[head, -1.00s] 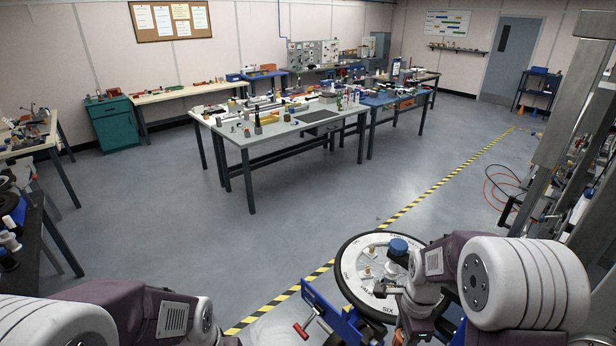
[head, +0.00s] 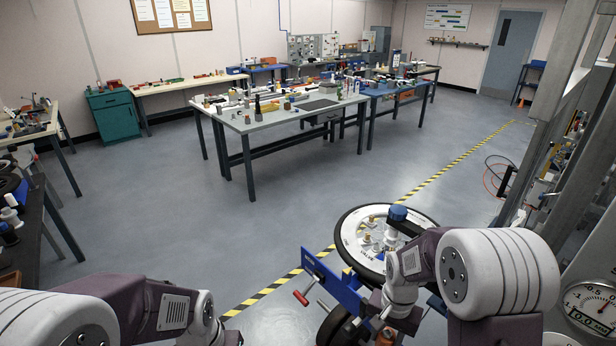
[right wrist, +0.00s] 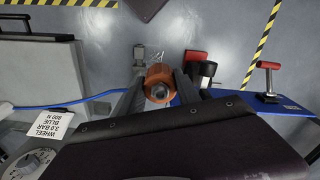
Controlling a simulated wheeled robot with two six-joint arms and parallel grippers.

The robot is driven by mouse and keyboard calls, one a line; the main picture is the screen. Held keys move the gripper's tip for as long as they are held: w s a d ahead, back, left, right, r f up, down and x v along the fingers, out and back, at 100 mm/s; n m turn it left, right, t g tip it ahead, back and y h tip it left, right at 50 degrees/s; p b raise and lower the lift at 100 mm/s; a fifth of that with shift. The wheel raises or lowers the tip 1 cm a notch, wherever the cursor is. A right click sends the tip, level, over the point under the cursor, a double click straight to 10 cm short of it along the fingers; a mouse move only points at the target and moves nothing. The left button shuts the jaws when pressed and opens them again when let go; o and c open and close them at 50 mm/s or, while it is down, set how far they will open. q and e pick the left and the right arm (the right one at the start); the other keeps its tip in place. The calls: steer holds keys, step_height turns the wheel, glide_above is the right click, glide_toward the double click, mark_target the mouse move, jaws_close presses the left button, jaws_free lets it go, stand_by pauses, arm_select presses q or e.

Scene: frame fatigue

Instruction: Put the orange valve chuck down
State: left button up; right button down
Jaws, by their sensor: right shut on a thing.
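My right gripper (right wrist: 160,90) is shut on the orange valve chuck (right wrist: 159,78), seen in the right wrist view with a dark finger on each side and its round open end showing. In the head view an orange part (head: 386,337) shows low by my right wrist, partly cut off. The chuck appears to be held above the floor; whether it touches anything is unclear. My left arm comes in at lower left in the head view, but its gripper is out of the picture.
A dial gauge (head: 594,305) is at lower right. A grey box and blue hose (right wrist: 85,106) lie left in the right wrist view.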

steer(key=n, duration=0.2)
steer(key=w+n, duration=0.1)
steer(key=n, duration=0.2)
steer(key=shift+w+f+n, duration=0.15)
steer(key=shift+w+n, duration=0.05)
steer(key=shift+n, duration=0.1)
steer(key=shift+s+n, duration=0.3)
steer(key=shift+w, duration=0.15)
